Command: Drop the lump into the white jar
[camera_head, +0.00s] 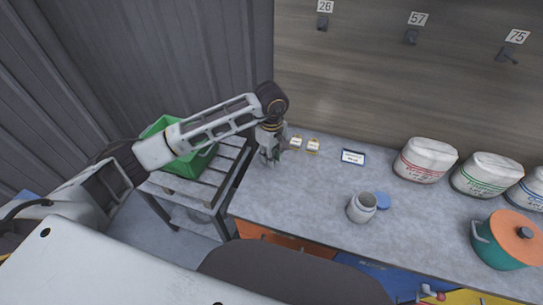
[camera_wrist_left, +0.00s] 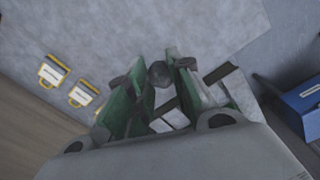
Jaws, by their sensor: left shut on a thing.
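The white jar (camera_head: 361,208) stands upright and open on the grey counter (camera_head: 310,190), right of the middle in the head view. My left gripper (camera_head: 270,157) is over the counter's left end, well to the left of the jar. In the left wrist view, my left gripper (camera_wrist_left: 160,82) is shut on a small dark grey lump (camera_wrist_left: 159,74), which sits between the fingertips. The lump cannot be made out in the head view. My right gripper is not in view.
Two yellow-edged tags (camera_head: 297,142) and a label card (camera_head: 353,157) are at the back. White bags (camera_head: 426,160) and a teal pot (camera_head: 500,248) stand right. A green crate (camera_head: 190,160) is left. The counter between gripper and jar is clear.

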